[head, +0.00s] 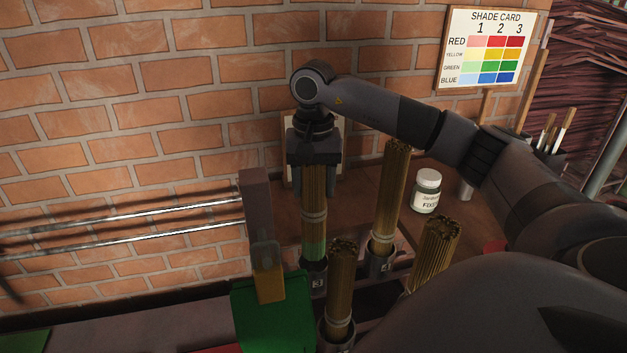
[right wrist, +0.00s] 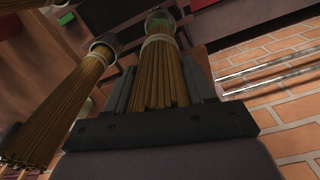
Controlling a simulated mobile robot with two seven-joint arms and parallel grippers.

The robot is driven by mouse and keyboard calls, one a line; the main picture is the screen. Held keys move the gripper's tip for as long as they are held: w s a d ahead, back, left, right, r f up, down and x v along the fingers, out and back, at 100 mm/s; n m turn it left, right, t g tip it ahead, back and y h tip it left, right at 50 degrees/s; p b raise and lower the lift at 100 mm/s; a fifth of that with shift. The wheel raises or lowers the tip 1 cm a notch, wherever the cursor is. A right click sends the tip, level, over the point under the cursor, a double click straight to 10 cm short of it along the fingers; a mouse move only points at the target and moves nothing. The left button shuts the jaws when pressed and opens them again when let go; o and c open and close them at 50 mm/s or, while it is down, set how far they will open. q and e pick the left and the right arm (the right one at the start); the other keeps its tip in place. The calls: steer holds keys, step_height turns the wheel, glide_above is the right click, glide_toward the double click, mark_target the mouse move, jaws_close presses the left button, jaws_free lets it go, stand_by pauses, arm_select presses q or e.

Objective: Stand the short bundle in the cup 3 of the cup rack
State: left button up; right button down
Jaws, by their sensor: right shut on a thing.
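My right gripper (head: 314,188) points down and is shut on the upper part of the short bundle (head: 314,215), a brown bundle of sticks with a pale tie and a greenish lower part. The bundle stands about upright. Its lower end is at the mouth of cup 3 (head: 318,284) of the cup rack and looks to be inside it; how deep is hidden. In the right wrist view the bundle (right wrist: 160,75) runs from between the fingers to a dark round cup (right wrist: 160,20). My left gripper is not in view.
Other bundles stand close by: one in front (head: 340,285), one behind to the right (head: 391,190), one at the right (head: 432,250). A white-labelled jar (head: 427,192) stands on the bench. A green object (head: 270,315) and brown post (head: 257,205) are left. A brick wall is behind.

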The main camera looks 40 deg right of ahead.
mark_target(314, 219)
step_height(314, 219, down, 3)
steer(key=shift+r+b, duration=0.15)
steer(key=shift+b, duration=0.6)
steer(key=shift+f+b, duration=0.45)
steer(key=shift+f, duration=0.25)
steer(key=shift+f+b, duration=1.55)
steer(key=shift+f, duration=0.9)
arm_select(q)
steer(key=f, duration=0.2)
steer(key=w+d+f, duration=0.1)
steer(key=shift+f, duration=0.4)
arm_select(e)
steer(key=shift+f, duration=0.15)
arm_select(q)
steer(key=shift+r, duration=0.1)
arm_select(e)
steer(key=shift+c, duration=1.5)
jaws_free()
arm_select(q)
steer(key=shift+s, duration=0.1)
arm_select(e)
steer(key=shift+r, duration=3.65)
